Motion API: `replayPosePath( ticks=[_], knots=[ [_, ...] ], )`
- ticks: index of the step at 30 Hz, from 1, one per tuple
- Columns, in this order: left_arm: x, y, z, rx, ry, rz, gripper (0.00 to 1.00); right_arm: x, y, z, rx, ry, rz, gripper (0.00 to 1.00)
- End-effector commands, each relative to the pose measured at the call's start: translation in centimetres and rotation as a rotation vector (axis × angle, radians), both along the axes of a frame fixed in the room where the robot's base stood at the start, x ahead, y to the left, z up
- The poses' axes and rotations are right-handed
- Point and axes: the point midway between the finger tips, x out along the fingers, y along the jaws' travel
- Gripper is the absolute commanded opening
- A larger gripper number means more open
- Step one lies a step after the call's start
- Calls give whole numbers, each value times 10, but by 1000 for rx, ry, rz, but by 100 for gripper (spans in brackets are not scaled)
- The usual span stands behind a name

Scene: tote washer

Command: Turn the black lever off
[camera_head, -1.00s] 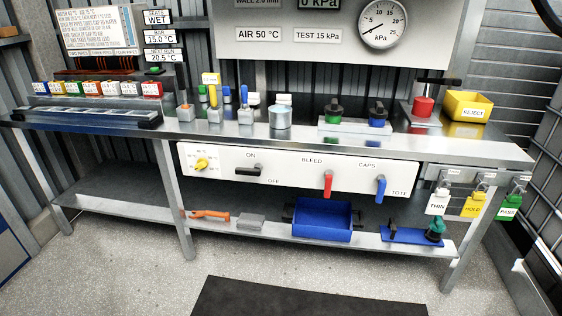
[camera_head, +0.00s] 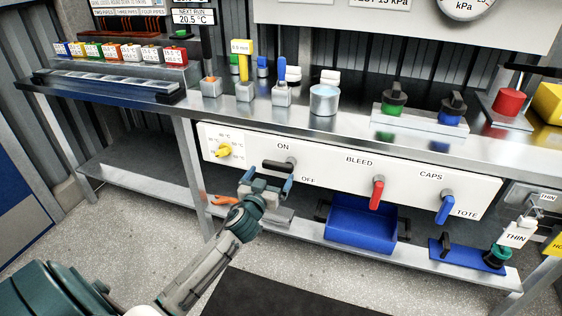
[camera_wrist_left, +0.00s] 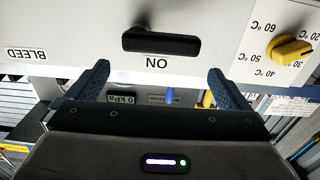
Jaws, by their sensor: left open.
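The black lever (camera_head: 279,165) is on the white panel (camera_head: 330,172) under the bench top. It lies about horizontal, pointing left from its pivot, with ON above it and OFF below right. In the left wrist view the black lever (camera_wrist_left: 161,41) lies across the top middle, near the upside-down ON label. My left gripper (camera_head: 266,183) is open just below and in front of the lever. In the wrist view its two fingers (camera_wrist_left: 160,80) are spread, with the lever ahead of and between their tips, apart from them. My right gripper is not in view.
A yellow temperature knob (camera_head: 224,150) sits left of the lever. A red BLEED lever (camera_head: 377,192) and a blue CAPS lever (camera_head: 446,206) hang to the right. A blue bin (camera_head: 362,222) and an orange tool (camera_head: 224,199) are on the lower shelf. The metal bench edge overhangs the panel.

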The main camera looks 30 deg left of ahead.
Motion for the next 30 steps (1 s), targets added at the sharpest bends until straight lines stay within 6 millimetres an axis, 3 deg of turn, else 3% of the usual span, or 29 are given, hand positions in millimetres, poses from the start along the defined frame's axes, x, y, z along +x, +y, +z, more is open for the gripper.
replayPosePath(
  ticks=[3, 10, 23, 30],
  knots=[
    [25, 6, 3, -2, 0, 1, 100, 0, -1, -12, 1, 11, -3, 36],
    [58, 14, 1, -1, 1, 1, 100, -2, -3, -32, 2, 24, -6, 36],
    [69, 16, -1, 0, 2, 0, 100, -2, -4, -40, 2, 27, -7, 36],
    [69, 16, -1, 0, 2, 0, 57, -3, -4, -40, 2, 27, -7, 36]
  ],
)
